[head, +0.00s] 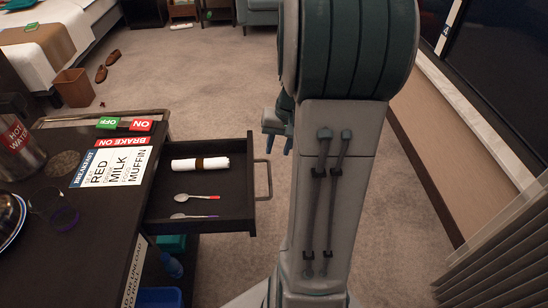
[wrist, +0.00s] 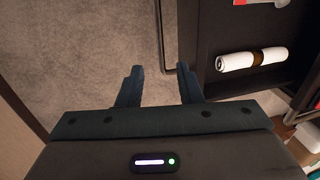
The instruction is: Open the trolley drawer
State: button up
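The trolley drawer (head: 238,211) stands pulled out from the dark trolley (head: 112,221) in the head view. It holds a rolled white napkin (head: 185,164) with a brown band and two spoons (head: 203,197). Its metal bar handle (head: 268,179) is on its right front. My gripper (head: 276,136) is just right of the handle, partly hidden by my arm. The napkin also shows there (wrist: 240,60).
The trolley top carries a breakfast card (head: 112,166), an on/off brake sign (head: 125,125), a hot water pot (head: 20,145) and a glass (head: 55,207). A bin (head: 74,88) and slippers (head: 107,65) are at the far left by the bed.

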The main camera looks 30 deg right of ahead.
jog(key=shift+v, duration=2)
jog(key=shift+a+r, duration=0.1)
jog(key=s+a+r+n+h+p, duration=0.1)
jog(key=s+a+r+n+p, duration=0.1)
jog(key=s+a+r+p, duration=0.3)
jog(key=s+a+r+n+t+h+p, duration=0.1)
jog(key=s+a+r+n+p, duration=0.2)
jog(key=a+r, duration=0.6)
jog(key=s+a+p, duration=0.2)
jog(key=a+p, duration=0.1)
jog(key=a, duration=0.1)
jog(key=shift+r+n+t, duration=0.3)
jog(key=shift+r, duration=0.1)
jog(key=shift+w+a, duration=0.1)
